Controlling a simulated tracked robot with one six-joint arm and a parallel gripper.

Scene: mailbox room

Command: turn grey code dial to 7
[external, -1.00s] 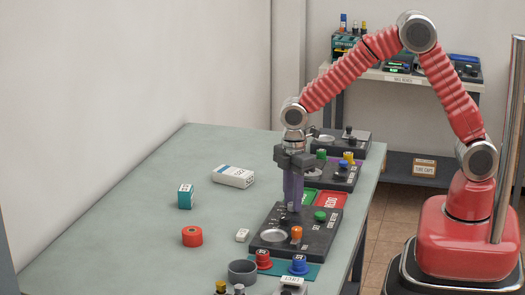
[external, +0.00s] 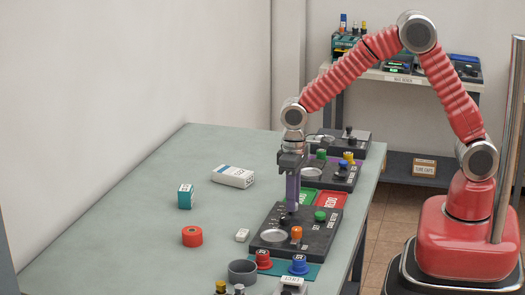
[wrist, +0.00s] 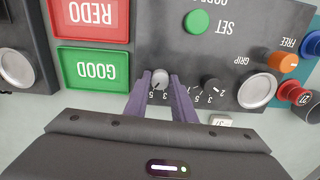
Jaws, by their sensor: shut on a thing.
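The grey code dial (wrist: 160,77) is on a dark panel (wrist: 175,40), between the purple fingertips in the wrist view. My gripper (wrist: 160,83) is shut on it from both sides. Some printed digits show around the dial, but I cannot read which one it points to. In the external view my gripper (external: 292,207) points straight down onto the far left part of the nearest dark panel (external: 318,243), and its fingers hide the dial there.
A black dial (wrist: 210,85), a green button (wrist: 197,21) and an orange knob (wrist: 289,61) share the panel. Green GOOD (wrist: 94,70) and red REDO (wrist: 92,18) trays lie beside it. A red roll (external: 192,236) and a teal box (external: 185,196) stand on the open table.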

